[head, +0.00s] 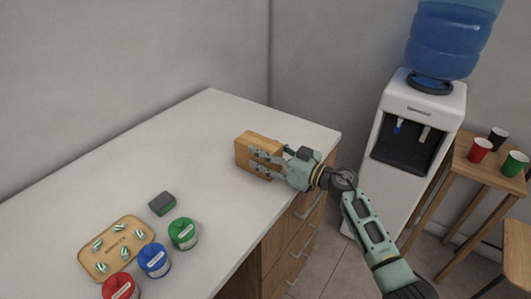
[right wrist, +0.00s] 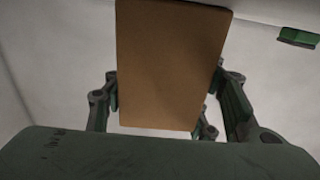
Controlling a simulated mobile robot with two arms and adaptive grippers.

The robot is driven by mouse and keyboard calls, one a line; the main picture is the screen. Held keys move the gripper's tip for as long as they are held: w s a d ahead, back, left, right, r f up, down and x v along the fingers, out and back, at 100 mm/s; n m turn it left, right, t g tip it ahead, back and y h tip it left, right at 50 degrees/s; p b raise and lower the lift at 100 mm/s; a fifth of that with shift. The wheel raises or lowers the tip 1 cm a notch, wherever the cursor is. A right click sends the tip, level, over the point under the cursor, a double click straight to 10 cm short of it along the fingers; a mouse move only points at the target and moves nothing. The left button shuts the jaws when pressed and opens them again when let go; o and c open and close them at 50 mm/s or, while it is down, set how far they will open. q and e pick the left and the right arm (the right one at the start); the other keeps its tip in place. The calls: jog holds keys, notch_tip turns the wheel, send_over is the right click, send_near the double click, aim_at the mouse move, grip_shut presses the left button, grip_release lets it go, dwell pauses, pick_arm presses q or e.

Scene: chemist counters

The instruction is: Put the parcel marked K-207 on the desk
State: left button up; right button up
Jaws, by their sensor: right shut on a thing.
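A brown box-shaped parcel (head: 257,150) is at the far right part of the white desk (head: 225,115). My right gripper (head: 266,163) is shut on it, with fingers along its sides. In the right wrist view the parcel (right wrist: 172,65) fills the space between the fingers (right wrist: 172,95). No marking can be read on the faces that show. The parcel is at or just above the desk top; I cannot tell whether it touches. My left gripper is not in view.
On the desk's near left are a tray (head: 118,247) with striped sweets, a dark green-grey block (head: 162,203), and green (head: 183,234), blue (head: 154,260) and red (head: 121,287) jars. A water cooler (head: 411,130) and a small table with cups (head: 497,160) stand at right. The desk's middle is clear.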

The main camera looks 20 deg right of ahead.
jog(key=o, duration=1.4)
jog(key=v, duration=1.2)
jog(key=shift+s+r, duration=0.1)
